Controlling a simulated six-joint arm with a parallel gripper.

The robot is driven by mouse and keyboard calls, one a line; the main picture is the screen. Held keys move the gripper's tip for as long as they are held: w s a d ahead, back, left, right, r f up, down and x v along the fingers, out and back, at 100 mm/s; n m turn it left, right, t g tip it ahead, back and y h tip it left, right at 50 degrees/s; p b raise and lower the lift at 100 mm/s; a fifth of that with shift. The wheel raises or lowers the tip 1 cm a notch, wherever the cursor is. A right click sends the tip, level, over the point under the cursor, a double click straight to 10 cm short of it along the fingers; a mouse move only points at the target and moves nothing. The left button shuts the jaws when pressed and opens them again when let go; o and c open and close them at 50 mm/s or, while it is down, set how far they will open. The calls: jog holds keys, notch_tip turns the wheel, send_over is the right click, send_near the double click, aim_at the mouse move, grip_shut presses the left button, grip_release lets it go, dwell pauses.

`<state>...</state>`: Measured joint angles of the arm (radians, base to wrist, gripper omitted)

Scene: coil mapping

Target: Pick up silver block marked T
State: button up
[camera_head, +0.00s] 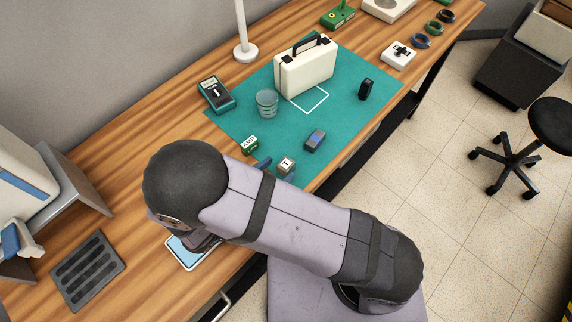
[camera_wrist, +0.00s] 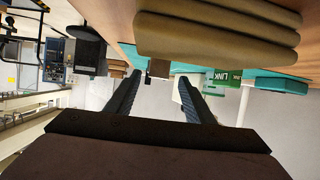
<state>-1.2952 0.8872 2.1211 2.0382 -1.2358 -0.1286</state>
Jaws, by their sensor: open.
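The small silver block marked T (camera_head: 286,165) sits on the teal mat (camera_head: 340,125) near its front left part, with its lettered face up. My gripper (camera_head: 275,170) is open, its fingertips low at the mat around the block; my arm hides most of the gripper. In the wrist view, my gripper's two dark fingers (camera_wrist: 158,78) are spread apart. A small brownish-grey block (camera_wrist: 158,68), apparently the T block, shows between the tips, with visible gaps on both sides. I cannot see contact with either finger.
A green labelled block (camera_head: 249,144) stands close left of the T block, and a blue-grey block (camera_head: 316,140) lies to its right. A clear cup (camera_head: 266,104), a white case (camera_head: 305,70) and a black block (camera_head: 366,89) stand farther back. The mat between them is clear.

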aim_at(281, 169)
jog(key=shift+w+d+f+p, duration=0.2)
jog(key=shift+w+d+p, duration=0.15)
jog(key=shift+d+p, duration=0.1)
jog(key=shift+f+p+x, duration=0.25)
jog(key=shift+p+x, duration=0.4)
jog(key=shift+x, duration=1.35)
grip_shut()
